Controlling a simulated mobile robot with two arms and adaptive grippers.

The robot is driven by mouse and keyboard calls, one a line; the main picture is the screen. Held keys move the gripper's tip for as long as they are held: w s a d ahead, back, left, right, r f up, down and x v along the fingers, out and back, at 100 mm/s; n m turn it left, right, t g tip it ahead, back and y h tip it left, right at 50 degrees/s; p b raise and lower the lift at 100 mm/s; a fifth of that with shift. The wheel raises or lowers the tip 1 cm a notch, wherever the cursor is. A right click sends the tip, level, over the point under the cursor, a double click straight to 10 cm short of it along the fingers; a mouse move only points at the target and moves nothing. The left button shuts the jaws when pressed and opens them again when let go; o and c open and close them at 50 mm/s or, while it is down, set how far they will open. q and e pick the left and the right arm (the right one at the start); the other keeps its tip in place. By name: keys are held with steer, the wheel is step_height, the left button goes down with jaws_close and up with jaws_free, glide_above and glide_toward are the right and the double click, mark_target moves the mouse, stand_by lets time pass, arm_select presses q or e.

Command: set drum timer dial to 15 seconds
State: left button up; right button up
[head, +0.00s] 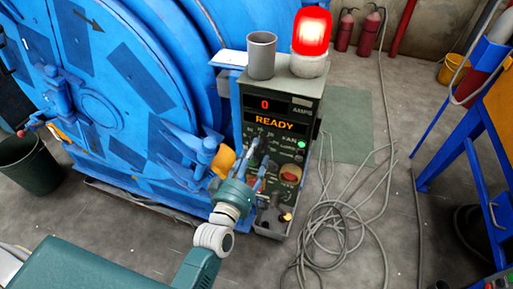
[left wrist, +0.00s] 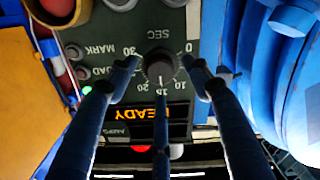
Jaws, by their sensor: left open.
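The timer dial (left wrist: 160,68) is a dark round knob on the green control panel (head: 313,115), seen upside down in the left wrist view. Marks 0, 10, 20, 30 and SEC show around it. A pale line on the dial points down in the picture, between 10 and 20, where a finger partly covers the scale. My left gripper (head: 259,160) is open in front of the panel; in the left wrist view its fingers (left wrist: 165,75) stand on either side of the dial, with a third below. I cannot tell whether they touch it. My right gripper is not in view.
The panel display (head: 272,121) reads 0 and READY. A lit red beacon (head: 311,32) and a grey cup (head: 261,55) stand on top. A red button (head: 290,173) is near the gripper. The blue drum (head: 110,80) is at left; cable coils (head: 340,225) lie at right.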

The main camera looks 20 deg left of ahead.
mark_target(263, 143)
arm_select(q)
steer(key=shift+w, duration=1.45)
steer(key=c, duration=1.1)
steer(key=shift+d+r+p, duration=0.1)
steer(key=shift+p, duration=0.45)
steer(key=shift+c, duration=0.3)
steer(key=o, duration=1.2)
steer(key=shift+c, duration=0.2)
